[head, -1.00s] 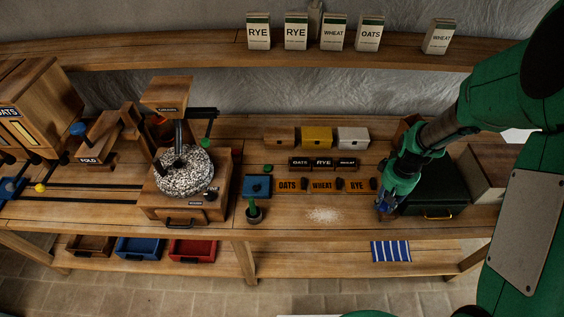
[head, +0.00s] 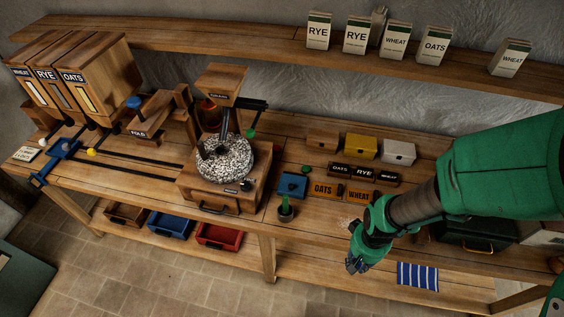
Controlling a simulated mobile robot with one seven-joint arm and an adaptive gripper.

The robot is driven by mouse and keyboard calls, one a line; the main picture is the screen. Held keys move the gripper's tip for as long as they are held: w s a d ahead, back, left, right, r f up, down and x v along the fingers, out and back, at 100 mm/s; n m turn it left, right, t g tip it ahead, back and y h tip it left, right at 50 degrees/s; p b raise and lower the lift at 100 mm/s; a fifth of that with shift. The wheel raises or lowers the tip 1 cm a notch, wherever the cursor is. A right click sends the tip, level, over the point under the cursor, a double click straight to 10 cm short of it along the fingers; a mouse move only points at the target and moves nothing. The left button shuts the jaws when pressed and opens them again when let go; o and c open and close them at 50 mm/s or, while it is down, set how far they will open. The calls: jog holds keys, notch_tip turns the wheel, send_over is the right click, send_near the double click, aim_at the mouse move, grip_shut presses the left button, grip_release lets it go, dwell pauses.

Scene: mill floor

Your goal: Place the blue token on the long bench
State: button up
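The long bench (head: 312,222) runs across the head view, with a mill, boxes and labelled blocks on its top. My gripper (head: 353,264) points down at the bench's front edge, right of centre, and appears in front of the edge. Dark blue shows at its fingertips, but I cannot tell whether this is the blue token or part of the fingers. The finger opening is too small and turned away to judge. No separate blue token is clearly seen on the bench top. My forearm hides part of the bench's right side.
A stone mill (head: 224,160) stands mid-bench. A flat blue box (head: 292,185) and a green-handled brush (head: 285,210) are left of my gripper. A dark green case (head: 470,233) is partly behind my arm. Coloured trays (head: 218,236) and a striped cloth (head: 417,275) lie on the lower shelf.

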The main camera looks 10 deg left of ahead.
jog(key=shift+s+a+f, duration=0.25)
jog(key=shift+s+a, duration=0.3)
jog(key=shift+s, duration=0.3)
jog(key=b, duration=0.1)
send_over(343, 231)
jog(key=shift+f, duration=0.75)
jog(key=shift+f+b, duration=0.35)
jog(key=shift+f, duration=1.4)
jog(key=shift+f, duration=0.1)
jog(key=o, duration=0.8)
